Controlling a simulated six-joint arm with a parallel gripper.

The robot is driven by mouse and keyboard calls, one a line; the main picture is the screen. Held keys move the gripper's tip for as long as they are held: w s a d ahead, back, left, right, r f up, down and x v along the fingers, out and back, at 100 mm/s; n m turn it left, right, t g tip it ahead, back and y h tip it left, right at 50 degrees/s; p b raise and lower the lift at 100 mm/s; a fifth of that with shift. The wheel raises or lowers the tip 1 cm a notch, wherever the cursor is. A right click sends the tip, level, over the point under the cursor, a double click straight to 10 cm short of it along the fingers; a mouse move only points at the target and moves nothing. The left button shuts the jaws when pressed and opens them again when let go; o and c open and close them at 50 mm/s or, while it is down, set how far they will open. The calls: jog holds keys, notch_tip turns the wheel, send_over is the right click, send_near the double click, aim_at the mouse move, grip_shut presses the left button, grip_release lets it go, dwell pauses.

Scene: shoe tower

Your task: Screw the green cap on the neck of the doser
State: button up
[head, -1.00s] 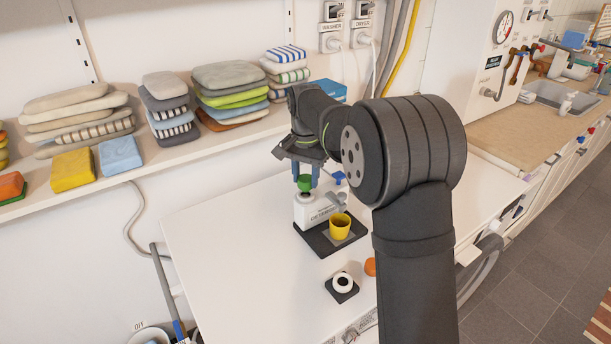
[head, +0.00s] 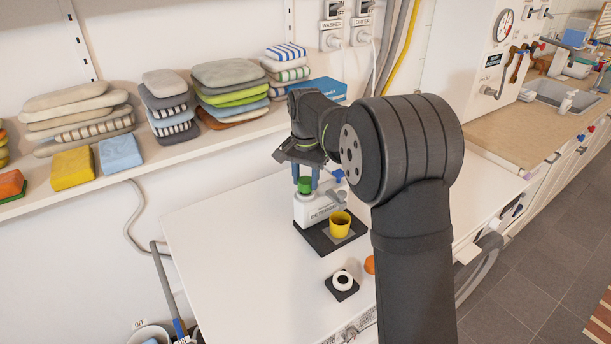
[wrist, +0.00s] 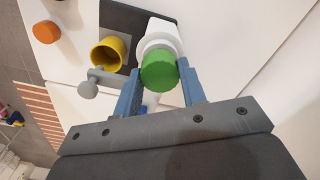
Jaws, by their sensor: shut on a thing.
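The white doser (head: 308,212) stands on a dark base on the table, and its white body also shows in the wrist view (wrist: 158,32). The green cap (head: 305,186) is at the doser's top, over the neck; no gap shows between them in the head view. My gripper (head: 305,179) points down and is shut on the green cap. In the wrist view the blue fingers stand on either side of the cap (wrist: 159,72). The neck is hidden under the cap, so I cannot tell how the threads sit.
A yellow cup (head: 340,226) stands in front of the doser, under its grey spout (head: 336,201). A small dark stand with a white ring (head: 342,283) and an orange thing (head: 370,265) are nearer. The white table (head: 235,255) is clear at left.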

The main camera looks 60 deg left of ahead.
aim_at(305, 180)
jog(key=shift+f, duration=0.55)
jog(key=o, duration=1.2)
jog(key=shift+c, duration=0.2)
notch_tip(305, 180, up, 17)
jog(key=shift+r, duration=0.15)
notch_tip(305, 180, down, 18)
jog(key=shift+r, duration=0.5)
dwell(0.4)
